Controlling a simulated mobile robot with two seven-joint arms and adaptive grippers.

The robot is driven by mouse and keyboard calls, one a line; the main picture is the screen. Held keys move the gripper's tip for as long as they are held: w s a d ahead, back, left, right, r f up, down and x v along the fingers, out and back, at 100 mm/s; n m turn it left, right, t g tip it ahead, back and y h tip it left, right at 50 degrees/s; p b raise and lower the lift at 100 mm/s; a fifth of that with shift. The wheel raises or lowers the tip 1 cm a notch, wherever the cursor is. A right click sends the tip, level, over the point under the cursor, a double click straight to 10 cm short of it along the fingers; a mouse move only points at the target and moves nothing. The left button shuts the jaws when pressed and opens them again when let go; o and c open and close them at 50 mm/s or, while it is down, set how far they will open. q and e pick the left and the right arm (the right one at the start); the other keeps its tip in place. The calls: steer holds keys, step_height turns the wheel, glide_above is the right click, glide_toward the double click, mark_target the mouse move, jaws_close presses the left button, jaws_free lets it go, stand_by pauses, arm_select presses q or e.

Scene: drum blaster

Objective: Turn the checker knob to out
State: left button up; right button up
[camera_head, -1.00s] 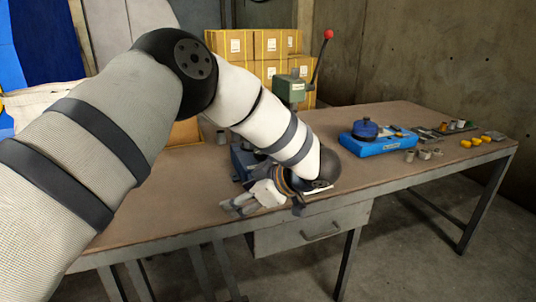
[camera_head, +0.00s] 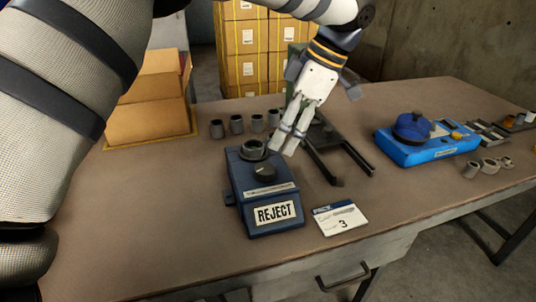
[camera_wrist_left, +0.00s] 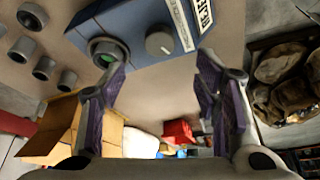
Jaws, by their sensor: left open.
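The checker (camera_head: 262,205) is a dark blue box on the table with a REJECT plate on its front. Its black round knob (camera_head: 264,172) sits on the top face, in front of a ring-shaped socket (camera_head: 253,149). In the left wrist view the knob (camera_wrist_left: 159,43) shows as a grey disc beside the socket, with something green inside the socket. My left gripper (camera_head: 287,143) points down just behind and right of the socket. Its fingers are apart and empty in the left wrist view (camera_wrist_left: 165,95), and they do not touch the knob. My right gripper is not in view.
A dark forked stand (camera_head: 335,150) is close on the right. A blue fixture (camera_head: 425,148) stands farther right. The table's front left is clear.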

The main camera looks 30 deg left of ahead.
mark_target(265, 167)
arm_select(q)
steer(key=x, duration=0.9)
steer(key=shift+p, duration=0.4)
steer(key=c, duration=1.1)
